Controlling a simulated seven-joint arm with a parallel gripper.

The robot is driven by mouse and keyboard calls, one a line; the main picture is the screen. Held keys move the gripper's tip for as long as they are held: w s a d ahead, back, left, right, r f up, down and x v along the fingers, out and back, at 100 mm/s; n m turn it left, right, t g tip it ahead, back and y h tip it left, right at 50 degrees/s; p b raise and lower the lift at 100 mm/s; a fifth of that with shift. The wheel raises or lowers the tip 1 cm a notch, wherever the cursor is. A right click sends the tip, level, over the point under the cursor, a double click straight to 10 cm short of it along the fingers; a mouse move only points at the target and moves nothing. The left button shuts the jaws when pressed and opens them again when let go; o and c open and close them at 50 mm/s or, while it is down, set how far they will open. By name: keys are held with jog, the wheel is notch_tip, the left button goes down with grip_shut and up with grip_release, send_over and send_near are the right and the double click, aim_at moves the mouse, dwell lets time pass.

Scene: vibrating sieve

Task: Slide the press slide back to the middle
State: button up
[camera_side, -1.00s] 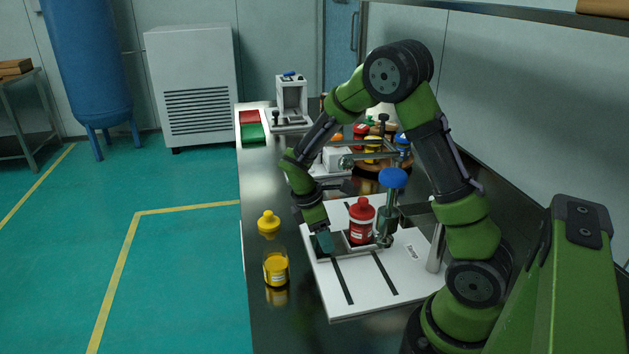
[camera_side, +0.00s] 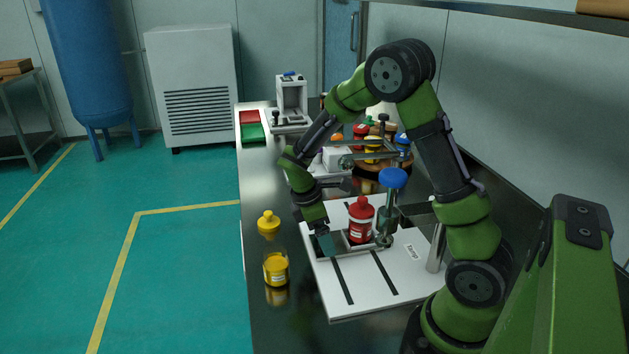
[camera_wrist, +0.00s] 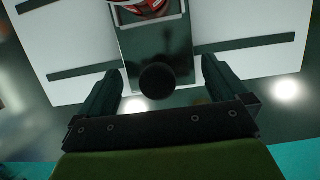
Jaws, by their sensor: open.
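The press slide (camera_wrist: 156,52) is a dark metal plate with a round black knob (camera_wrist: 157,80) at its near end. In the wrist view the knob lies between my gripper's (camera_wrist: 160,70) two fingers, with a visible gap on each side. My gripper is open, and in the side view (camera_side: 323,244) it is low at the left end of the slide, partly hiding it. A red bottle (camera_side: 360,222) stands upright in the slide's pocket, beside the press with its blue knob (camera_side: 392,178). The wrist view shows only part of the bottle (camera_wrist: 146,8).
The white base plate (camera_side: 355,295) with dark strips lies under the slide. A yellow-filled bottle (camera_side: 276,268) with a yellow cap stands left of the plate, near the table's edge. Several bottles, a white stand (camera_side: 291,98) and red and green pads (camera_side: 252,132) are farther back.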

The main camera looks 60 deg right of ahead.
jog(key=v, duration=0.8)
jog(key=shift+r, duration=0.25)
jog(key=s+a+r+m+t+y, duration=0.4)
jog(key=s+a+r+m+t, duration=0.5)
jog(key=s+a+r+m, duration=0.3)
jog(key=shift+a+r+m+t, duration=0.3)
jog(key=shift+m, duration=0.2)
dwell(1.7)
